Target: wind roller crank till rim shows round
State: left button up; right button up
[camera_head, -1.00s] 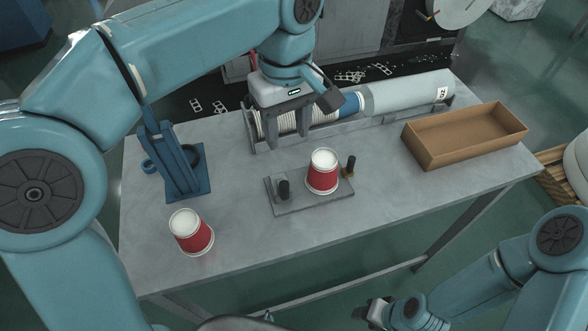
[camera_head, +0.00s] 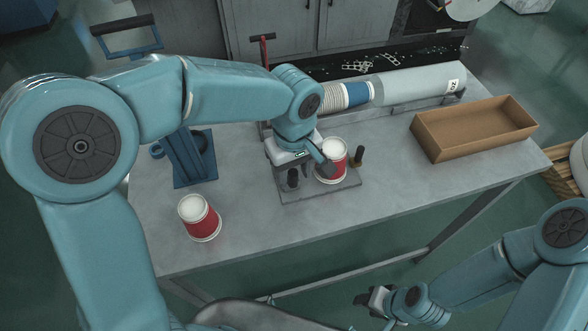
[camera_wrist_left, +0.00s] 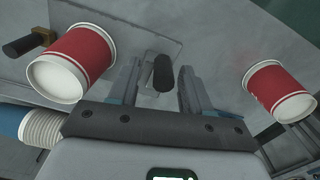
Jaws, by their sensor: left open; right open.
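A flat grey roller fixture (camera_head: 318,192) lies on the table with a black upright knob (camera_head: 292,178), a red and white cup (camera_head: 334,172) and a black-topped brass post (camera_head: 358,155). The cup stands narrow white end up, partly hidden by my left gripper (camera_head: 303,176). That gripper points down over the fixture, open. In the left wrist view the knob (camera_wrist_left: 163,73) stands between its spread fingers, with a gap on each side. The same cup (camera_wrist_left: 75,62) is left of the fingers. My right gripper (camera_head: 372,300) is open and empty, in front of the table.
A second red cup (camera_head: 199,217) stands at the table's front left. A blue stand (camera_head: 190,158) is behind it. A trough with stacked cups and a grey tube (camera_head: 420,87) runs along the back. An open cardboard box (camera_head: 470,128) sits at the right.

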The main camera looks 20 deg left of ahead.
pick_arm(q)
jog(key=shift+s+a+f, duration=0.1)
jog(key=shift+s+a, duration=0.1)
jog(key=shift+s, duration=0.3)
jog(key=shift+d, duration=0.2)
jog(key=shift+w+d, duration=0.1)
jog(key=shift+w, duration=0.15)
jog(key=shift+c, duration=0.4)
jog(key=shift+w+f, duration=0.1)
jog(key=shift+w, duration=0.1)
jog(key=c, duration=0.5)
grip_shut()
jog(key=shift+s+a, duration=0.2)
pick_arm(e)
jog(key=shift+s+r, duration=0.1)
jog(key=shift+s, duration=0.05)
